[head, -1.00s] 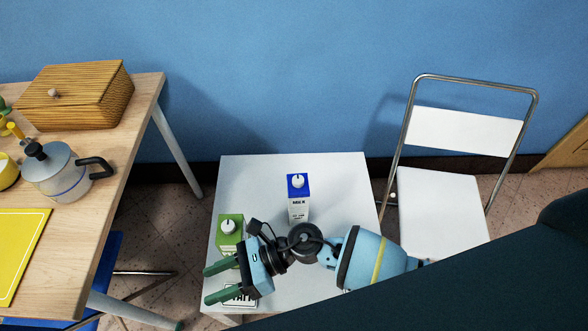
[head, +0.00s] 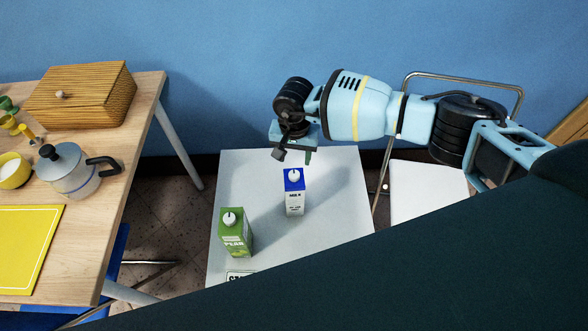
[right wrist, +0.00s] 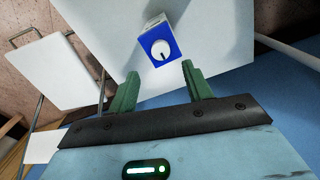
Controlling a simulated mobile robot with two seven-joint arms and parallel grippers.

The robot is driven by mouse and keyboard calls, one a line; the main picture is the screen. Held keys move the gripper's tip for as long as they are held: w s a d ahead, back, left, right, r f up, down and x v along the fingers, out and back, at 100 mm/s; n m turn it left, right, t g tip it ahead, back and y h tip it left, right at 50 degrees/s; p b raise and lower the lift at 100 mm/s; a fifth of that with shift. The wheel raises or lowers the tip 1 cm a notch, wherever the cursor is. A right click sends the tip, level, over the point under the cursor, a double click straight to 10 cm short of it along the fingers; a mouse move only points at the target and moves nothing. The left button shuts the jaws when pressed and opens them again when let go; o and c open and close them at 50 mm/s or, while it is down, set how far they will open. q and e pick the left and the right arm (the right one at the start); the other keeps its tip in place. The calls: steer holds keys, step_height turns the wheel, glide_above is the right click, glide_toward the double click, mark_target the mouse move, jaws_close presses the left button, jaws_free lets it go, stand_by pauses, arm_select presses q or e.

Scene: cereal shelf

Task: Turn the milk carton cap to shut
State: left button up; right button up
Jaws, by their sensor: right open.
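The milk carton (head: 294,203) stands upright on the small white table, with a blue top and white sides. Its round white cap (head: 294,175) bears a dark mark that points toward the back. In the right wrist view the carton's blue top (right wrist: 152,63) and cap (right wrist: 161,50) lie just beyond the fingertips, roughly between them in the picture. My right gripper (head: 307,157) is behind and above the carton, apart from it. In the right wrist view the right gripper (right wrist: 160,74) is open and empty, its green fingers spread. My left gripper is not in view.
A green carton (head: 236,238) stands left of the milk on the white table (head: 340,200). A partly hidden label lies in front. A white folding chair (head: 425,190) stands right.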

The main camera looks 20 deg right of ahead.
mark_target(294, 174)
step_height(294, 174, down, 8)
steer(key=shift+a+r+b, duration=0.1)
steer(key=shift+r+b, duration=0.15)
steer(key=shift+b, duration=0.1)
steer(key=c, duration=1)
